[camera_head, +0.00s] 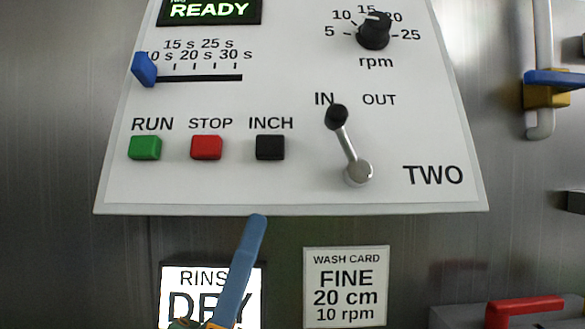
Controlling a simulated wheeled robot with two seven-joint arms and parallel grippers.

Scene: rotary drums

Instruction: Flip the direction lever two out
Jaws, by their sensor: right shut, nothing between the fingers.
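The direction lever (346,145) is on the white panel marked TWO (433,176). It has a silver stem on a round pivot and a black knob, and it tilts up and left toward the IN label, away from OUT. My right gripper (256,222) shows as a narrow blue finger shape rising from the bottom of the view. It is shut and empty, with its tip at the panel's lower edge, below and left of the lever and apart from it in the picture. My left gripper is not in view.
Green RUN (145,147), red STOP (206,147) and black INCH (270,147) buttons sit left of the lever. A blue slider (145,69) and a black rpm knob (374,32) are above. A wash card (346,287) is below. A red handle (524,309) is at lower right.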

